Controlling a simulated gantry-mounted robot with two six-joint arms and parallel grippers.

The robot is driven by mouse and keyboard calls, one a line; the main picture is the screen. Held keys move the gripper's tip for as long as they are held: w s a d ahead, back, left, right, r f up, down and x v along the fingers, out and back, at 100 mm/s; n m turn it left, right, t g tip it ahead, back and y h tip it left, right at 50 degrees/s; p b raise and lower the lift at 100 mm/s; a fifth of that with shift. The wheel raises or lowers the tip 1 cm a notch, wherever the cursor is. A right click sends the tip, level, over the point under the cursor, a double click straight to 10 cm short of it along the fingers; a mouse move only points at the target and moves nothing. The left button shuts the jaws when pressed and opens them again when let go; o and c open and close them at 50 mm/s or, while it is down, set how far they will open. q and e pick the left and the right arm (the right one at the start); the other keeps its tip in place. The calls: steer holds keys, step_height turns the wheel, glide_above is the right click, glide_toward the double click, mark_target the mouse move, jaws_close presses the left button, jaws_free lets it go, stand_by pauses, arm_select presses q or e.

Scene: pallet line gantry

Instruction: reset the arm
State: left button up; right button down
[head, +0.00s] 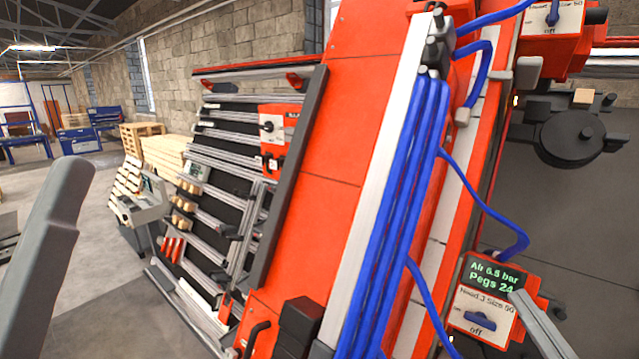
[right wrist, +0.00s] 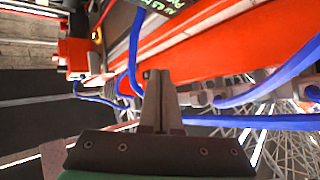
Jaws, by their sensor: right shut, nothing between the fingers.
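My right gripper (head: 518,296) comes in at the lower right of the head view. Its tip appears in front of the right edge of an orange control box (head: 482,312); I cannot tell whether they touch. In the right wrist view its fingers (right wrist: 160,90) are together with nothing between them. The box has a blue switch (head: 480,320) over the word "Off", a label that seems to read "Need 3 Size 50", and a green display (head: 493,276) reading "Air 6.5 bar, Pegs 24". A grey part of my left arm (head: 55,225) shows at the left; the left gripper is not seen.
A tall orange machine frame (head: 330,190) with blue hoses (head: 395,200) fills the middle. Another switch box (head: 553,18) is at the top right, above a dark round fixture (head: 570,135). A rack of rails (head: 235,125) and a console (head: 140,205) stand left. Open floor lies left.

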steer(key=s+a+r+m+t+p, duration=0.1)
steer(key=s+a+r, duration=0.4)
steer(key=r, duration=0.7)
steer(key=s+a+r+m+t+y, duration=0.1)
steer(key=s+a+r+m+t, duration=0.3)
steer(key=s+r, duration=0.4)
step_height(320, 180, up, 4)
steer(key=shift+a+r+t+p, duration=0.25)
steer(key=shift+a+t+p, duration=0.1)
steer(key=shift+a+t, duration=0.55)
steer(key=shift+d, duration=0.15)
